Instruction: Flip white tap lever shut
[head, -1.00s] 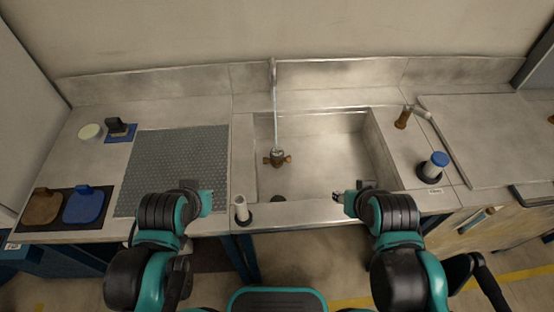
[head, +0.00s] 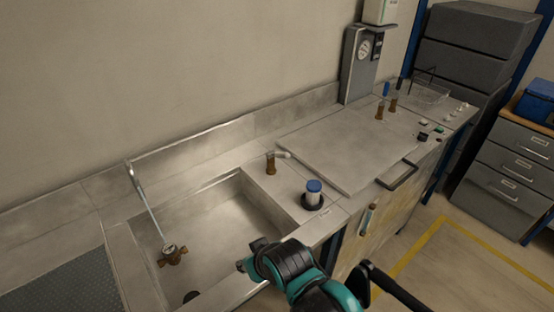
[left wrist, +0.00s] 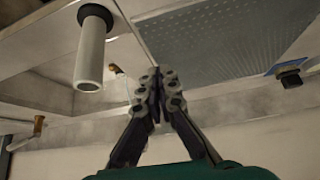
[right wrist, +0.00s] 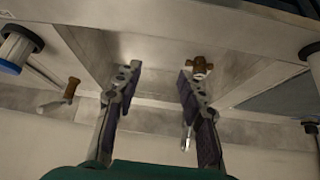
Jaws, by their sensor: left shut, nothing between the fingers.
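The tap with the white lever (head: 283,154) stands on the counter just right of the sink. It has a brass body (head: 270,163), and the pale lever points right. In the right wrist view the tap (right wrist: 70,88) is left of the fingers, with its lever (right wrist: 50,108) sticking out to the left. In the left wrist view a brass tap (left wrist: 38,126) shows at the left edge. My right gripper (right wrist: 158,76) is open and empty; in the head view (head: 242,265) it is at the sink's front edge, apart from the tap. My left gripper (left wrist: 158,92) is shut and empty.
A blue-capped cylinder (head: 314,192) stands in front of the tap. The sink (head: 230,215) holds a brass cross fitting (head: 172,256) below a thin spout. A flat panel (head: 345,150) lies right of the tap. A gauge post (head: 358,65) and more brass taps stand farther right.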

